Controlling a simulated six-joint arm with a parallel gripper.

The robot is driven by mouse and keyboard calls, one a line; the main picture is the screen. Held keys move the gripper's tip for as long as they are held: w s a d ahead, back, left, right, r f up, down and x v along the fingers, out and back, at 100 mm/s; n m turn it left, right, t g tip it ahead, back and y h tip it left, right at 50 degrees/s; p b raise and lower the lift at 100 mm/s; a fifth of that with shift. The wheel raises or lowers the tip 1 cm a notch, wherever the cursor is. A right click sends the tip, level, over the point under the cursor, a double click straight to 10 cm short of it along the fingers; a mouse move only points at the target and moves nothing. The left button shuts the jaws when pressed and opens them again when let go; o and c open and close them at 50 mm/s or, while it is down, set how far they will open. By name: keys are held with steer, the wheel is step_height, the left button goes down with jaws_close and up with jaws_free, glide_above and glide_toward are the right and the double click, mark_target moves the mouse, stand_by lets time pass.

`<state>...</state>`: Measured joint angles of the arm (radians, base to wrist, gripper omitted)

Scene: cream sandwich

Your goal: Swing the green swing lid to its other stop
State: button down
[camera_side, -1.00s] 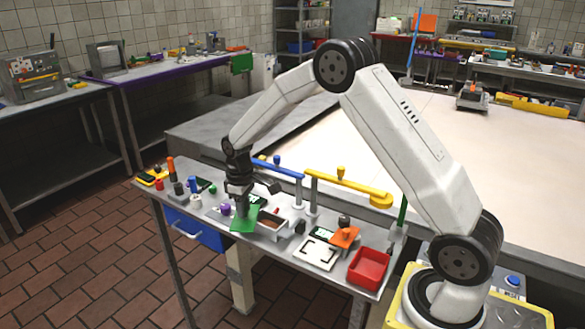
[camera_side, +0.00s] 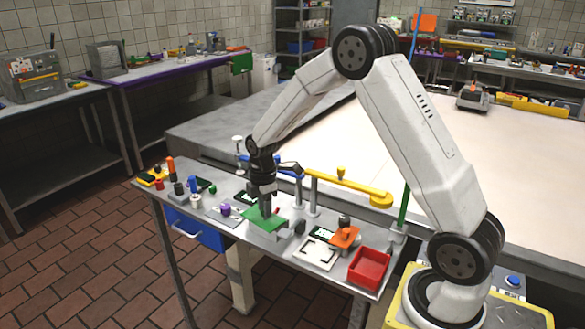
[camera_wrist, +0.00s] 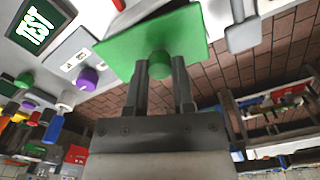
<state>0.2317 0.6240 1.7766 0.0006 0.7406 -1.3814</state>
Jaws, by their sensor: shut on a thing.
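The green swing lid (camera_side: 268,225) is a flat plate lying over the box (camera_side: 262,236) in the middle of the bench in the side view. In the wrist view the lid (camera_wrist: 120,45) fills the top middle, with a round green knob (camera_wrist: 160,60) near its edge. My gripper (camera_side: 266,207) points down onto the lid, and in the wrist view its two dark fingers (camera_wrist: 160,68) are shut on the knob. The box's opening is mostly hidden under the lid, so I cannot tell whether the lid is at its stop.
A yellow lever (camera_side: 350,185) and a blue lever (camera_side: 288,171) stand on posts behind the lid. A red tray (camera_side: 368,268) and an orange piece (camera_side: 345,236) lie to the right. A purple knob (camera_side: 226,210) and small coloured parts are to the left.

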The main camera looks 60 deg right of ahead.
mark_target(269, 220)
steer(key=shift+s+d+n, duration=0.2)
steer(key=shift+d+n, duration=0.3)
steer(key=shift+n, duration=0.5)
steer(key=shift+c, duration=2.3)
jaws_free()
steer(key=shift+r, duration=0.15)
step_height(269, 220, up, 8)
steer(key=shift+f, duration=0.2)
steer(key=s+a+f+m+t, duration=0.1)
steer(key=s+a+m, duration=0.4)
steer(key=s+m, duration=0.2)
steer(key=s+a+f+m+t, duration=0.1)
steer(key=s+a+f+m, duration=0.1)
steer(key=s+a+m, duration=0.4)
steer(key=s+m, duration=0.2)
steer(key=s, duration=0.1)
steer(key=shift+s+a+f+t, duration=0.2)
steer(key=shift+a+f+t, duration=0.05)
steer(key=shift+a+t, duration=0.05)
